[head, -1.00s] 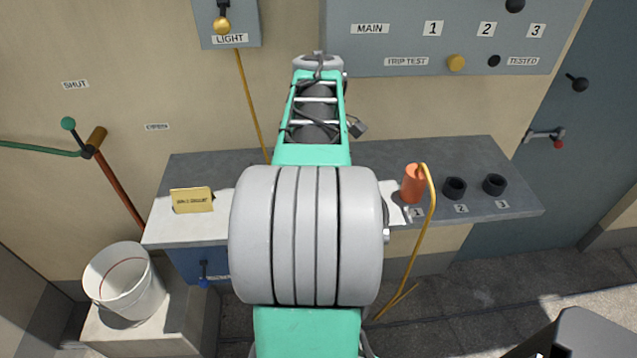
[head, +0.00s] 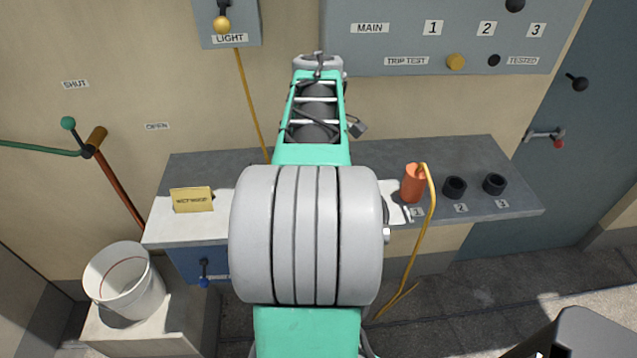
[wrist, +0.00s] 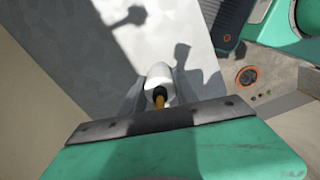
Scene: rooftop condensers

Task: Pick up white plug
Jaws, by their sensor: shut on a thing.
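The white plug (wrist: 158,75) shows in the wrist view, with a dark and orange-yellow end facing the camera. My gripper (wrist: 158,88) is shut on it, with grey fingers at its two sides. A pale grey surface lies beyond the plug; I cannot tell whether the plug touches it. In the head view my arm hides the gripper and the plug.
The grey bench (head: 480,210) holds an orange plug (head: 412,184) with a yellow cable at position 1. Black sockets (head: 454,187) stand at 2 and 3. A tan sign (head: 192,200) stands at left. A white bucket (head: 124,284) sits below left.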

